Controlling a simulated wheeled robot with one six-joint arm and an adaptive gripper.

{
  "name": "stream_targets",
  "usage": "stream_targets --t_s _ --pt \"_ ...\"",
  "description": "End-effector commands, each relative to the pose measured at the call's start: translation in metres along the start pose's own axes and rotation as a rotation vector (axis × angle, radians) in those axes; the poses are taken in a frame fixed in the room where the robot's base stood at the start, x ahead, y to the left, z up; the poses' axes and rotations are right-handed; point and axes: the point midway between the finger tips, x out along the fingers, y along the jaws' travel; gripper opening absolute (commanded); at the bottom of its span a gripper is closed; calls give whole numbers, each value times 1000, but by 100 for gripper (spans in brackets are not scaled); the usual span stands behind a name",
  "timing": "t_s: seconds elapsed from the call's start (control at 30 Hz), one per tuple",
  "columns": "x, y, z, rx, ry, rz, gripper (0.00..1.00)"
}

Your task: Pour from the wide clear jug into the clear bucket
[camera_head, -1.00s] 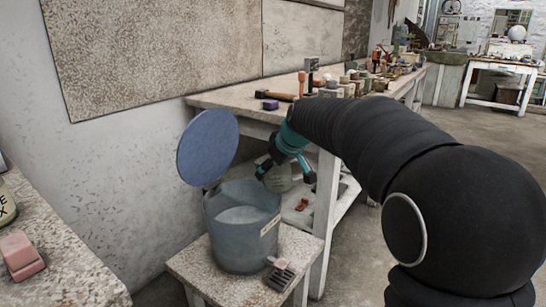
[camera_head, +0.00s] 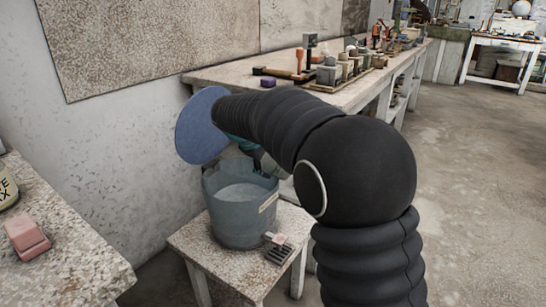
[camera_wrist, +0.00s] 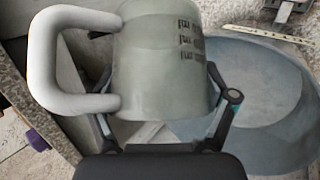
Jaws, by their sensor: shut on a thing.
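The wide clear jug (camera_wrist: 160,65) is greyish and see-through, with dark printed marks and a thick pale handle on its left in the wrist view. My gripper (camera_wrist: 163,98) is shut on its body, one finger on each side. The clear bucket (camera_head: 240,220) is blue-grey, with pale contents, and stands on a small speckled table. In the wrist view the bucket (camera_wrist: 285,85) lies below and right of the jug, partly covered by it. In the head view my arm hides most of the gripper and jug, behind the bucket's rim. I cannot tell how far the jug tilts.
A small grated item (camera_head: 279,250) lies at the small table's right edge. The long workbench (camera_head: 220,79) behind carries several tools and blocks. A pink block (camera_head: 27,236) sits on the left table.

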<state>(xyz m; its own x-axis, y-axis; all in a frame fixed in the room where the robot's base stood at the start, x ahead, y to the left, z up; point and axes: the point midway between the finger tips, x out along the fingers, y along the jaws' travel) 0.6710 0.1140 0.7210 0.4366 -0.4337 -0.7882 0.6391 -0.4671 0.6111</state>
Motion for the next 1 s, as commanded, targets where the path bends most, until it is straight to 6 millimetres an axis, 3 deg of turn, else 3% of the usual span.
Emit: stream_targets --t_s 0.1,1.0 --pt "3 -4 -4 -55 -75 55 40" --pt "4 -9 -5 -94 -132 93 40"
